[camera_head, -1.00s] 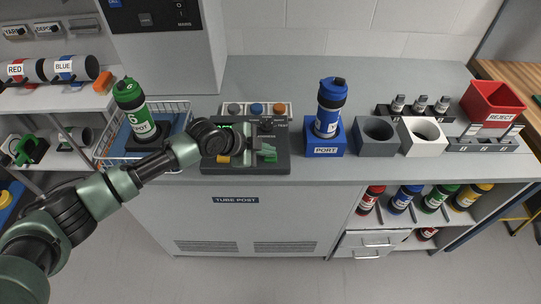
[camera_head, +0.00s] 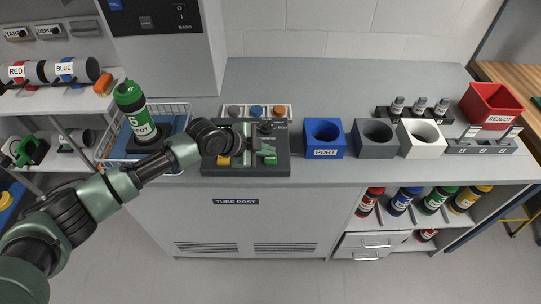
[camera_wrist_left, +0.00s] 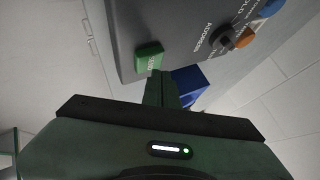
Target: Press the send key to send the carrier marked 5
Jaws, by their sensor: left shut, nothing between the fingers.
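The dark control panel (camera_head: 218,166) stands on the grey counter. Its green send key (camera_wrist_left: 149,56) shows in the left wrist view; its lettering is hard to read. My left gripper (camera_wrist_left: 161,88) is shut and empty, its fingertips at or just beside the key; I cannot tell whether they touch it. In the head view the gripper (camera_head: 248,146) is over the panel and partly hides it. The blue port block (camera_head: 325,153), right of the panel, holds no visible carrier. I cannot read a 5 on any carrier. My right gripper is not in view.
Grey (camera_head: 375,150) and white (camera_head: 421,150) holders stand right of the port, with a red reject bin (camera_head: 492,103) beyond. Several carriers lie on shelves below the counter.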

